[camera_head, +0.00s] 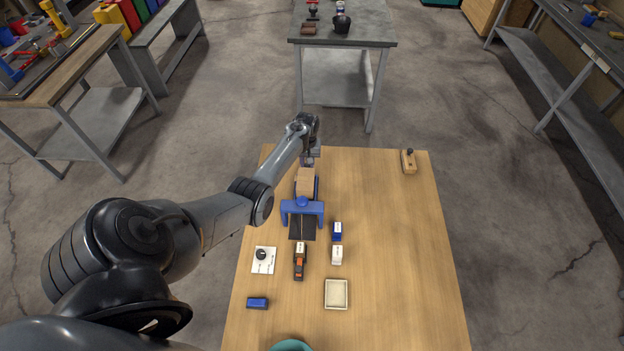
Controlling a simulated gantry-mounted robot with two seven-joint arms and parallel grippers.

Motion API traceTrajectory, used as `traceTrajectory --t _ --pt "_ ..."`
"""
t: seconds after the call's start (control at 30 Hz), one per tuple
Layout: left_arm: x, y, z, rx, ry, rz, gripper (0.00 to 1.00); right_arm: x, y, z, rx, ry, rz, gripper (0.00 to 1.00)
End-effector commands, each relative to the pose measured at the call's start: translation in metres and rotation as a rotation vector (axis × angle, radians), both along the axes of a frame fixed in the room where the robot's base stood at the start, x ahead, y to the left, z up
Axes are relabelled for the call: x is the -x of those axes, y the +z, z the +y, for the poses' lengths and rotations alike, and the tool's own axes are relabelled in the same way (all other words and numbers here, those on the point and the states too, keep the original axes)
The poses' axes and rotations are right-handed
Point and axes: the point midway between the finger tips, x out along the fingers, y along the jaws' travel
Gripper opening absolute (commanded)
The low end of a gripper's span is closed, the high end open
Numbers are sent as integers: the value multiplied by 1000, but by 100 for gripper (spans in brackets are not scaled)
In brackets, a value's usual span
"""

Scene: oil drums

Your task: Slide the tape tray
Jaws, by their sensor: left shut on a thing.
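A blue-framed assembly stands at the far left part of the wooden table, with a blue arch (302,207) across it, a tan block (305,182) behind the arch and a dark flat bed (302,228) in front. I take its sliding part to be the tape tray; which piece that is, I cannot tell clearly. My left gripper (311,160) is at the far end of this assembly, behind the tan block, shut on a part there. The gripped part is small and mostly hidden by the gripper. My right gripper is not in view.
On the table (400,260) are a black-and-orange tool (299,262), a blue box (336,231), a white box (337,254), a shallow cream tray (336,294), a white card (263,260) and a blue block (257,303). A wooden block (408,162) sits far right. The table's right side is clear.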

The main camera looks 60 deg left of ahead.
Motion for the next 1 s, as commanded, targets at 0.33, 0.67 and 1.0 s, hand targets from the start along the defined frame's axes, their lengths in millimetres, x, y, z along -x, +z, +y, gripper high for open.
traceTrajectory --t 0.33,0.67,1.0 --pt "-3 -1 5 -5 1 -4 0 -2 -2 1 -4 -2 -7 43" --pt "-3 0 5 -3 1 -3 52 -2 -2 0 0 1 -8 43" --pt "-3 12 5 -3 0 -4 52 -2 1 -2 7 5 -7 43"
